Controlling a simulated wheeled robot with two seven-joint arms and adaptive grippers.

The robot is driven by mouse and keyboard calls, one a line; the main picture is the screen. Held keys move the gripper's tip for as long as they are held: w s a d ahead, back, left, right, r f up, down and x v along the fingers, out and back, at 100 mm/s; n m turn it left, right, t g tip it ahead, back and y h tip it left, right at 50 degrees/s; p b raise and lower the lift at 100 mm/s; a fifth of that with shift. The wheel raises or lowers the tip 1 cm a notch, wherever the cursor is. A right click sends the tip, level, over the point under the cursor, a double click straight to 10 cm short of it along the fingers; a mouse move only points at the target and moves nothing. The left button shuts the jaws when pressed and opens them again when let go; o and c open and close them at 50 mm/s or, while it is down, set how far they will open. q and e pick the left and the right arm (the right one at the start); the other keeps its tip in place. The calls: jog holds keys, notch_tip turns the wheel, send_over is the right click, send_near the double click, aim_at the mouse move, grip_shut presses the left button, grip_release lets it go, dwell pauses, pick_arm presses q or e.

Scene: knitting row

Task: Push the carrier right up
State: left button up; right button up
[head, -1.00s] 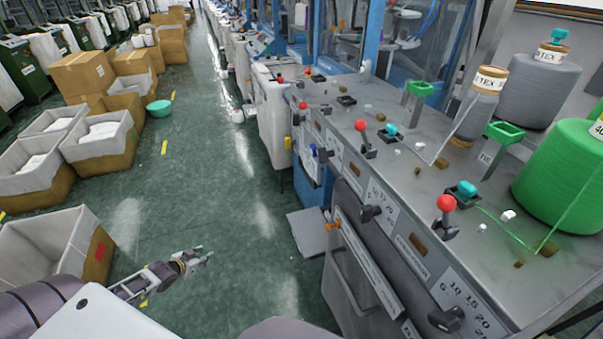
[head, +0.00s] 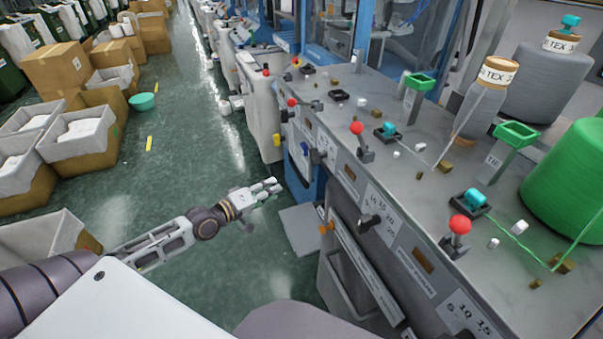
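The grey machine bed (head: 395,160) runs along the right side. On it stand small dark blocks with teal tops, one in the middle (head: 387,131) and one nearer (head: 473,200); which part is the carrier I cannot tell for sure. A red-ball lever (head: 357,129) stands beside the middle block and a nearer red-ball lever (head: 459,226) beside the other. My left gripper (head: 274,186) is over the aisle, left of the machine front, empty and touching nothing. Its fingers look apart. My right gripper is out of view.
A large green yarn cone (head: 568,178) and a grey cone (head: 540,85) stand at the right. Green-framed posts (head: 515,134) rise from the bed. A grey plate (head: 304,230) sticks out low at the machine front.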

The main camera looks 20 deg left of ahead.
aim_at(299, 174)
pick_arm(q)
jog(key=shift+r+n, duration=0.2)
jog(key=shift+n, duration=1.8)
jog(key=shift+w, duration=0.25)
jog(key=shift+x, duration=6.65)
grip_shut()
